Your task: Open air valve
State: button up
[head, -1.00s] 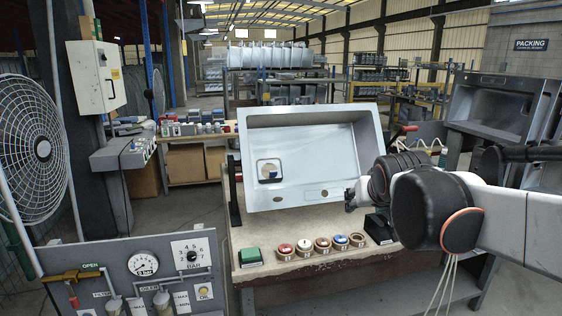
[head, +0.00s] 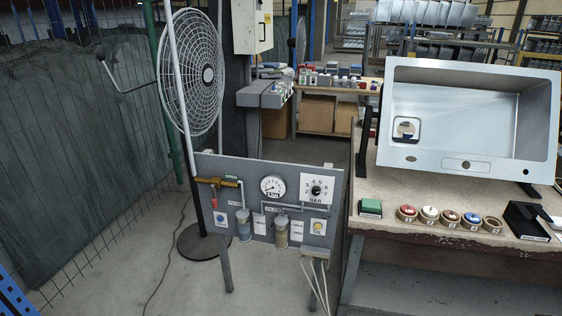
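The air valve (head: 228,183) is a brass fitting at the upper left of a grey panel (head: 240,166). A small red handle (head: 214,199) hangs down from it. A green "OPEN" label (head: 231,177) sits just above the brass body. A round white pressure gauge (head: 273,187) is right of the valve; its needle is too small to read surely. A black knob (head: 316,190) on a white numbered "BAR" plate is further right. My gripper is not in view, and nothing covers the valve.
A large fan (head: 195,72) stands behind the panel at the left. A workbench (head: 400,196) with a steel sink (head: 440,145), a green block (head: 371,208) and several small round pots is at the right. White cables hang below the panel. Floor left of the panel is mostly clear.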

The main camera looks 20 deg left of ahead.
aim_at(214, 199)
jog(key=j+u, duration=0.65)
jog(key=u, duration=0.25)
jog(key=i+j+u, duration=0.2)
jog(key=u, duration=0.25)
jog(key=j, duration=0.1)
